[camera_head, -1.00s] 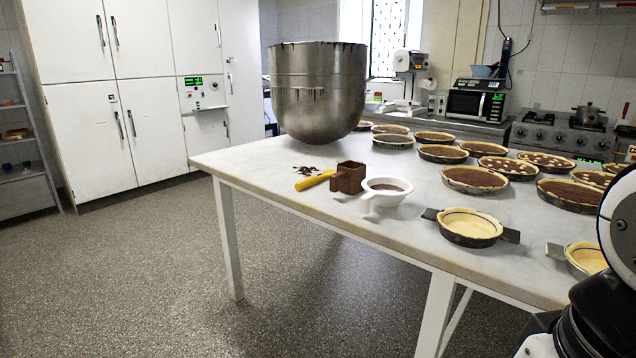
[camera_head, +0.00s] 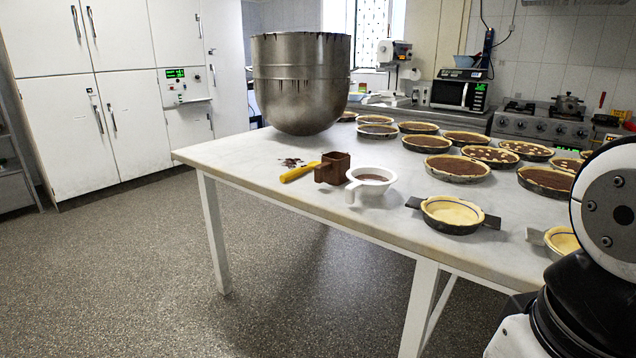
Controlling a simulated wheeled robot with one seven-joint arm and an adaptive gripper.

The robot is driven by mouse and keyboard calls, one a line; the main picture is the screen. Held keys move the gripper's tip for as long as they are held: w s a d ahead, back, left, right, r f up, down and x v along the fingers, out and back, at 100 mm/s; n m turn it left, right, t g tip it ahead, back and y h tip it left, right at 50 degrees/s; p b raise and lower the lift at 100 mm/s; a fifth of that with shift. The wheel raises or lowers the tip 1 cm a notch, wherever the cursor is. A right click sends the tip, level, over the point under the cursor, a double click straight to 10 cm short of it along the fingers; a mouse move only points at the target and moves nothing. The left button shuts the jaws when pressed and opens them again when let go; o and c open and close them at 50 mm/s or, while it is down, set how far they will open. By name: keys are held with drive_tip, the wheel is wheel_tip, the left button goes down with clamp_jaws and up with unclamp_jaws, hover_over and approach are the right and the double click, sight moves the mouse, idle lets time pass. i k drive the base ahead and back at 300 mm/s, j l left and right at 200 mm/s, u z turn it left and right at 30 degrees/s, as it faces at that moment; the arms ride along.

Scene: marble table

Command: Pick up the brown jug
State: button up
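The brown jug (camera_head: 333,168) is a small, square-sided brown vessel standing upright near the front edge of the marble table (camera_head: 240,156). A yellow-handled tool (camera_head: 300,172) lies just left of it, with its end at or against the jug; I cannot tell if they touch. A white cup or strainer (camera_head: 371,180) with dark contents stands close on the jug's right. My gripper is not in view; only part of my arm shows at the lower right, well away from the jug.
A large metal mixing bowl (camera_head: 300,85) stands behind the jug. Dark crumbs (camera_head: 291,162) lie to its left. A pale tart shell (camera_head: 452,213) is to the right, with several filled tarts beyond. The floor in front of the table is clear.

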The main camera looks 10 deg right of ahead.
sight(333, 168)
drive_tip(key=i+l, duration=0.2)
drive_tip(key=i, duration=0.2)
drive_tip(key=i+l, duration=0.2)
drive_tip(key=i, duration=0.25)
drive_tip(key=i+l+u, duration=0.1)
drive_tip(key=u, duration=0.35)
drive_tip(key=i+l+u, duration=0.15)
drive_tip(key=u, duration=0.3)
drive_tip(key=i+l+u, duration=0.2)
drive_tip(key=u, duration=0.25)
